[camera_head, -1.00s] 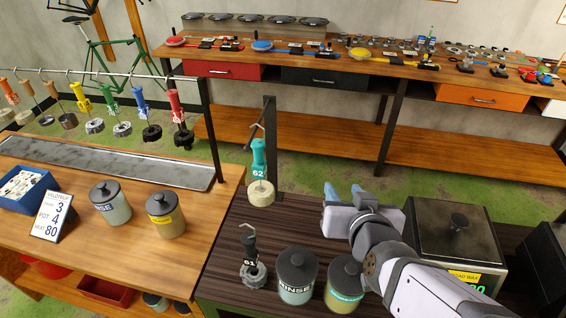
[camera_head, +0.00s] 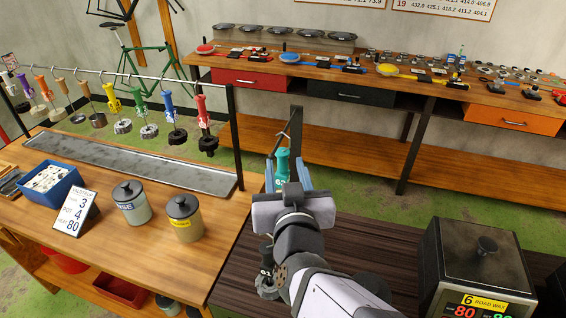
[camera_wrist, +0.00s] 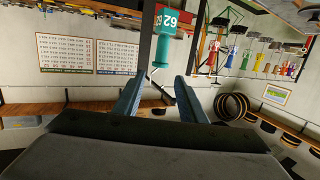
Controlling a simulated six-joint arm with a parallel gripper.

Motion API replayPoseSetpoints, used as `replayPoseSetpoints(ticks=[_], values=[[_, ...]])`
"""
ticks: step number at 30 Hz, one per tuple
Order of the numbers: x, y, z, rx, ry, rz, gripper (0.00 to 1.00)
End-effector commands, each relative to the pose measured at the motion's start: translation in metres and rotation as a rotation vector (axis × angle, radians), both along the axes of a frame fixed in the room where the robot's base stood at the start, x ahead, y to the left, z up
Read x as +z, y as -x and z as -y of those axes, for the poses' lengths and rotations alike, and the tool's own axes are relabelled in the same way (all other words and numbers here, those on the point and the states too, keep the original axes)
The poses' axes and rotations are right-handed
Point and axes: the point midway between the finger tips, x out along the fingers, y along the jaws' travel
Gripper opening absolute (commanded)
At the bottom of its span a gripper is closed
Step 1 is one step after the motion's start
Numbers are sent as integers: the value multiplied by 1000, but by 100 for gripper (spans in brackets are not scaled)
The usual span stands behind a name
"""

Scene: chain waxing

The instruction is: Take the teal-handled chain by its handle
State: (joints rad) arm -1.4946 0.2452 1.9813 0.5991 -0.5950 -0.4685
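The teal handle (camera_head: 282,163), marked 62, hangs at the dark post on the dark bench. In the head view my gripper (camera_head: 286,175) is in front of it, and its two blue fingers show on either side of the handle's line. My gripper hides the handle's lower part and the chain below. In the wrist view the teal handle (camera_wrist: 174,38) appears upside down with a thin wire hook. It lies just beyond the open, empty fingertips (camera_wrist: 158,80), roughly in line with the gap, a little right. No contact shows.
A dark post (camera_head: 296,128) stands right behind the handle. A dark tool marked 61 (camera_head: 265,285) is partly hidden by my arm. A road wax pot (camera_head: 480,265) stands at right. A rack of coloured handles (camera_head: 140,105) hangs at left.

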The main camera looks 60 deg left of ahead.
Motion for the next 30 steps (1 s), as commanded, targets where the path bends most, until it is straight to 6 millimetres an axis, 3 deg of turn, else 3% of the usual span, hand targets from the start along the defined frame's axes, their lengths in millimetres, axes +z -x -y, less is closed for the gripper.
replayPoseSetpoints(ticks=[20,24,30], values=[[-12,-33,-75,-1,2,-1,38],[-31,-32,-75,0,2,-1,38],[-41,-32,-75,0,2,-1,38]])
